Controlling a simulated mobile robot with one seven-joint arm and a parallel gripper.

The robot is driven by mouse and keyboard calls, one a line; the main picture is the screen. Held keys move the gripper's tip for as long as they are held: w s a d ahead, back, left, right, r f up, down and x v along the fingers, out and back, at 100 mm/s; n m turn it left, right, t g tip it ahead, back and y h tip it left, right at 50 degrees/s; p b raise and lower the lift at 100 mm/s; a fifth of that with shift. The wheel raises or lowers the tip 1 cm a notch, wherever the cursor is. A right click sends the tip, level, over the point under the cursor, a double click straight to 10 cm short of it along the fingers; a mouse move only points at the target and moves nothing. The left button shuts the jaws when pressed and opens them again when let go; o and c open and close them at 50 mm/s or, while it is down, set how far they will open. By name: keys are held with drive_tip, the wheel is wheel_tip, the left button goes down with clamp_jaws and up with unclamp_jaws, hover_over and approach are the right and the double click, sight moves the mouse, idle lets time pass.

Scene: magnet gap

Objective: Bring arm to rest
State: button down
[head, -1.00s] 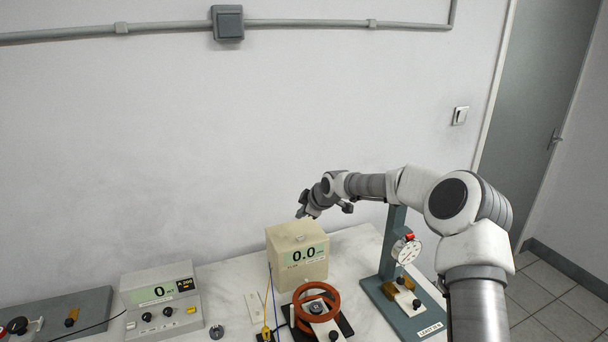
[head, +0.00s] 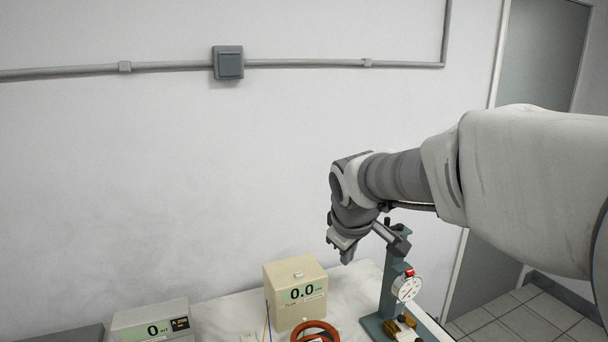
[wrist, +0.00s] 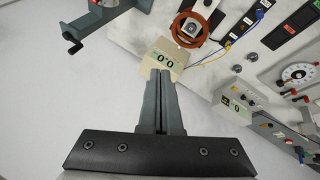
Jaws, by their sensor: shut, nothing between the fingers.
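My gripper (head: 344,248) hangs in the air above the back of the bench in the head view, pointing down. It is right of and above the beige meter box (head: 296,290), whose display reads 0.0, and near the top of the dial-gauge stand (head: 395,270). In the wrist view my gripper's fingers (wrist: 245,70) are together with nothing between them. The beige box (wrist: 165,60) shows just beyond the fingertips there. My gripper is apart from everything on the bench.
The red-brown ring (head: 318,328) sits in front of the beige box. A grey meter (head: 152,322) stands at left. The wrist view shows yellow and blue cables (wrist: 238,30) and a white dial (wrist: 297,73). A wall switch box (head: 228,62) and conduit are behind.

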drive_tip(key=s+d+m, duration=0.3)
drive_tip(key=s+m, duration=0.1)
drive_tip(key=s, duration=0.8)
drive_tip(key=s+d+m, duration=0.2)
drive_tip(key=s+m, duration=0.2)
drive_tip(key=s, duration=0.7)
drive_tip(key=shift+s+d+f+m+y, duration=0.25)
drive_tip(key=shift+s+d+m+y, duration=0.05)
drive_tip(key=shift+s+d, duration=0.1)
drive_tip(key=c, duration=1.5)
unclamp_jaws()
drive_tip(key=shift+w, duration=0.1)
drive_tip(key=shift+c, duration=0.2)
